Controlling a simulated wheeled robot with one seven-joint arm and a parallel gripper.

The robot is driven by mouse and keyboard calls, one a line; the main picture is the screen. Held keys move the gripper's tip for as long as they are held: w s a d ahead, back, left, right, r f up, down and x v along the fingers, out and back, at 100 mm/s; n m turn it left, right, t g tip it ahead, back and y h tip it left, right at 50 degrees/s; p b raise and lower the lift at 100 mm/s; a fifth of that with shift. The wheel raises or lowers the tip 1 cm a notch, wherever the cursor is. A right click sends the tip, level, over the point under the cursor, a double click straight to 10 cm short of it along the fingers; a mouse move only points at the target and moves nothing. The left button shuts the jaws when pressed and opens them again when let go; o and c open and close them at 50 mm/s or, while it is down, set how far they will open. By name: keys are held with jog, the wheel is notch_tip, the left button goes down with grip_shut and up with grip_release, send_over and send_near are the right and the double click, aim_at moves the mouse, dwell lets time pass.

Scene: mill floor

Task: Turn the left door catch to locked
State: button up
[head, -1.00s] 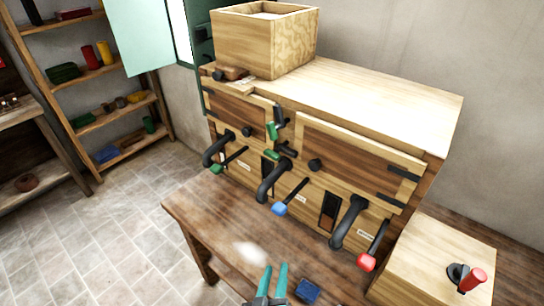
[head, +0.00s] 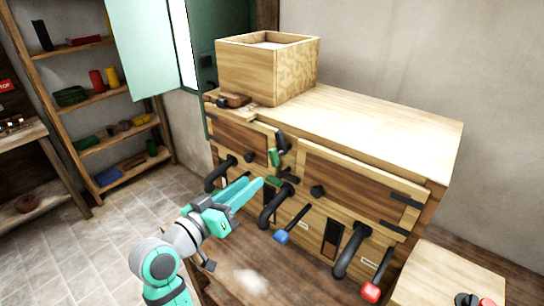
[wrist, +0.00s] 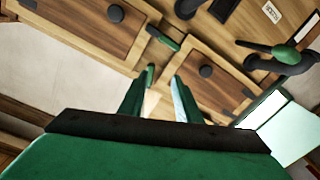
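The wooden mill cabinet has a left door (head: 240,143) and a right door (head: 345,183), each with a dark round knob. Between them are two green-and-black catches: an upper one (head: 274,157), its green end lower than its black part, and a lower one (head: 288,177), lying slanted. I cannot tell for sure which belongs to the left door. My gripper (head: 252,184) is open and empty, in front of the left door's lower right corner. In the wrist view, one catch (wrist: 150,74) shows by a fingertip and the other (wrist: 165,40) farther off; no contact is clear.
Thick black curved handles (head: 272,204) and a blue-ended lever (head: 282,237) stick out below the doors. A red-ended lever (head: 371,291) is at lower right. An open wooden box (head: 262,67) stands on top. Shelves (head: 100,95) are at left, with open floor before them.

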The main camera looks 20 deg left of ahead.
aim_at(271, 158)
jog(key=shift+m+h, duration=0.5)
jog(key=shift+m, duration=0.1)
jog(key=w+d+r, duration=0.1)
jog(key=w, duration=0.2)
jog(key=w+d+r, duration=0.1)
jog(key=w, duration=0.2)
jog(key=w+d+r, duration=0.1)
jog(key=w, duration=0.3)
jog(key=shift+d+r, duration=0.1)
jog(key=shift+d, duration=0.25)
grip_shut()
